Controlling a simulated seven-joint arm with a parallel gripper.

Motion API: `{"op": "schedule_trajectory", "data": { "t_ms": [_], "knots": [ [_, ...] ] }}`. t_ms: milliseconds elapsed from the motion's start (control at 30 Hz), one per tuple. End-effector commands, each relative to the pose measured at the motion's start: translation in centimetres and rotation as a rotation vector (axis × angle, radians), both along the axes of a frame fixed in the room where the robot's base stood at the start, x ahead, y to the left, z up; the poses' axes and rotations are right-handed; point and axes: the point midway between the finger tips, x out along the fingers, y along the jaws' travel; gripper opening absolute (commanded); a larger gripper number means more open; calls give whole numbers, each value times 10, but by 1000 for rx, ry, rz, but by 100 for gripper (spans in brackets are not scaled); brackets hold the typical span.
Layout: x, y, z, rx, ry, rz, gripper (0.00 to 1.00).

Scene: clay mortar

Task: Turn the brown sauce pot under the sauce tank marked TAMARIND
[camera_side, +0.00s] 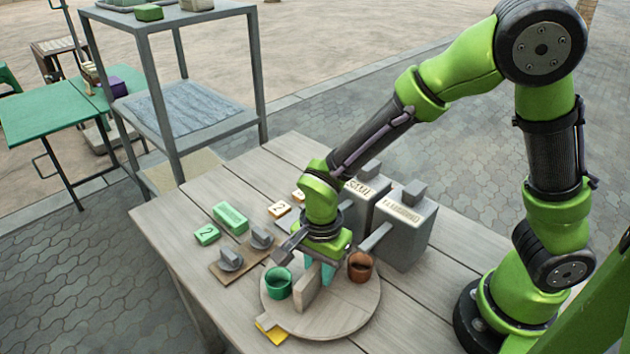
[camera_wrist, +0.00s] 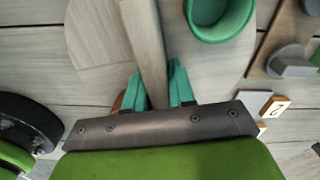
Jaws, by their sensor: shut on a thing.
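The brown sauce pot (camera_side: 361,268) stands upright on the right side of a round wooden turntable (camera_side: 345,318). It appears just below the spout end of the right grey tank (camera_side: 405,225), whose small label seems to read TAMARIND. A green pot (camera_side: 278,285) stands on the turntable's left side; it also shows in the wrist view (camera_wrist: 220,18). An upright wooden board (camera_side: 308,293) rises between the pots. My gripper (camera_wrist: 158,88) is shut on this board, with a teal finger on each side. In the wrist view, the brown pot is mostly hidden behind a finger.
A second grey tank (camera_side: 362,190) stands left of the first, its label partly hidden by my arm. A board with two grey knobs (camera_side: 230,259), green blocks (camera_side: 231,218) and number tiles (camera_side: 279,209) lie left. A yellow piece (camera_side: 272,335) sits at the turntable's front tab.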

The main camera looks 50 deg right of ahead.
Motion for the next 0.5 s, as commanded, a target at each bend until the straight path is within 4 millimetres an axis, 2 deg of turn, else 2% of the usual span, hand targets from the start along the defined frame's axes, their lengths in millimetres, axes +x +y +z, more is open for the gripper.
{"op": "schedule_trajectory", "data": {
  "t_ms": [500],
  "knots": [
    [0,0,2,2,-1,-93,0]
  ]
}}
